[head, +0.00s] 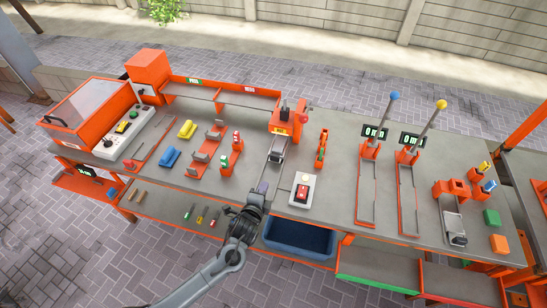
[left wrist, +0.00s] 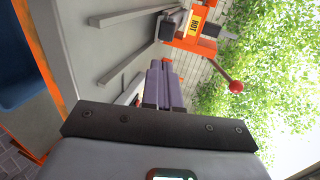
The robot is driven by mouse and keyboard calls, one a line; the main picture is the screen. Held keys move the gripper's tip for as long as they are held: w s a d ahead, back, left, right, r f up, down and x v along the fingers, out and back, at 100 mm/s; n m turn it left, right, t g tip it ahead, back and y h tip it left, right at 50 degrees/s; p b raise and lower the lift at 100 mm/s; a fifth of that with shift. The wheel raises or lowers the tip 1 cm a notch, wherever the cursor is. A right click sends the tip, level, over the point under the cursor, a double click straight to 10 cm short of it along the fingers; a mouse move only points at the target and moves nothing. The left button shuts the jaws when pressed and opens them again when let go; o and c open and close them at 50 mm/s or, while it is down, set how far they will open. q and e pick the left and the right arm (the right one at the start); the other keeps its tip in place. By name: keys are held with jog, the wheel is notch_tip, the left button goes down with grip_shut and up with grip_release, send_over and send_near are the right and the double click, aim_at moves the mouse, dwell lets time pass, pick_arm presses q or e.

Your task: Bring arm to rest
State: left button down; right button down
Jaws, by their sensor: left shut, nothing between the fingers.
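My left arm reaches up from the bottom of the head view. Its gripper (head: 260,189) is at the front edge of the grey workbench (head: 340,150), just below the metal rails of the orange press. In the left wrist view the two purple-grey fingers (left wrist: 158,82) are together, with nothing between them. They point toward the orange press (left wrist: 205,35) with the yellow "HOT" label, and stand apart from it. My right gripper is in neither view.
The press (head: 288,120) has a red-knobbed lever (left wrist: 229,82). Right of my gripper is a white switch box (head: 302,190) with a red button. A dark blue bin (head: 298,238) hangs below the front edge. Blue (head: 169,156) and yellow (head: 187,129) pieces lie left.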

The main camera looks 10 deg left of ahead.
pick_arm(q)
jog(key=s+f+n+g, duration=0.2)
jog(key=s+n+g, duration=0.3)
jog(key=s+n, duration=0.75)
jog(key=s+a+r+n+g, duration=0.2)
jog(key=s+a+g, duration=0.1)
jog(key=s, duration=0.8)
jog(key=s+a+r+n+g, duration=0.2)
jog(key=s+a+r, duration=0.15)
jog(key=s, duration=0.75)
notch_tip(320, 180, up, 24)
jog(key=s+a+p, duration=0.1)
jog(key=p, duration=2.2)
jog(key=shift+f+g+y+p, duration=0.2)
jog(key=shift+g+y+p, duration=0.1)
jog(key=shift+g, duration=0.1)
